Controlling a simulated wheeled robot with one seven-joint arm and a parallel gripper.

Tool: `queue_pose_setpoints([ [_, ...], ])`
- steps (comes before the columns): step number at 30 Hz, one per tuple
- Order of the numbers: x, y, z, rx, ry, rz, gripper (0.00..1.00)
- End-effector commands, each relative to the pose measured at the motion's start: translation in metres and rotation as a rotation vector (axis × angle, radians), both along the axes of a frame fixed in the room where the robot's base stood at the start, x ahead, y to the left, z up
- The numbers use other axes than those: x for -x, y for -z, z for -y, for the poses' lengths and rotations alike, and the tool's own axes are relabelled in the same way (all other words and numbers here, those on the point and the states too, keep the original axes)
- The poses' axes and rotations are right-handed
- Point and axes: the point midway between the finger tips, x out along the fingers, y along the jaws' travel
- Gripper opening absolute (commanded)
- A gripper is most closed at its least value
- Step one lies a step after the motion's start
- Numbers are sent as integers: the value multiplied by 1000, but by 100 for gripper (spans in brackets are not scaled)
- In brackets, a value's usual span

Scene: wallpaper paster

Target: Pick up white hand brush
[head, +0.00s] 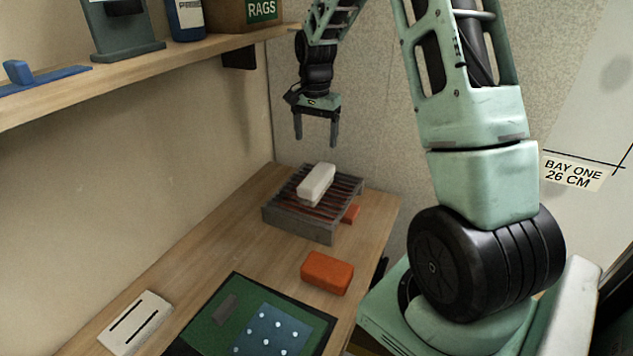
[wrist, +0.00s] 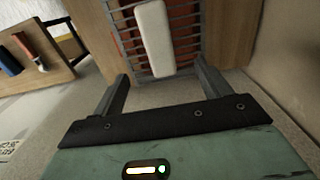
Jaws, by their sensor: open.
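The white hand brush (head: 316,184) lies on top of a grey slatted rack (head: 299,229) at the far end of the wooden bench. In the wrist view the brush (wrist: 154,38) lies lengthwise on the rack bars, ahead of and between the fingertips. My gripper (head: 317,143) hangs above the rack, fingers pointing down, open and empty. In the wrist view my gripper (wrist: 162,85) shows both fingers apart, with nothing between them. The underside of the brush is hidden.
An orange block (head: 327,273) lies on the bench (head: 215,248) in front of the rack. A green mat (head: 205,329) and a white slotted plate (head: 135,323) are nearer. A shelf (head: 130,75) with a rags box (head: 245,14) runs along the left wall.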

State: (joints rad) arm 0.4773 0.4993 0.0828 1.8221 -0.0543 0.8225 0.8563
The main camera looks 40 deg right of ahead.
Motion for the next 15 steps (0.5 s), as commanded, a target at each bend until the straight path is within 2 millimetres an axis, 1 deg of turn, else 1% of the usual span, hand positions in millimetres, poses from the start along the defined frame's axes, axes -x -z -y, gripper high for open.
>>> queue_pose_setpoints([
  [1,1,11,0,-2,-1,-5,76],
  [3,1,26,-1,-3,-3,-6,76],
  [9,1,66,-1,-3,-3,-4,76],
  [12,1,82,-1,-2,-4,-3,76],
  [15,0,91,-1,-2,-3,-2,76],
])
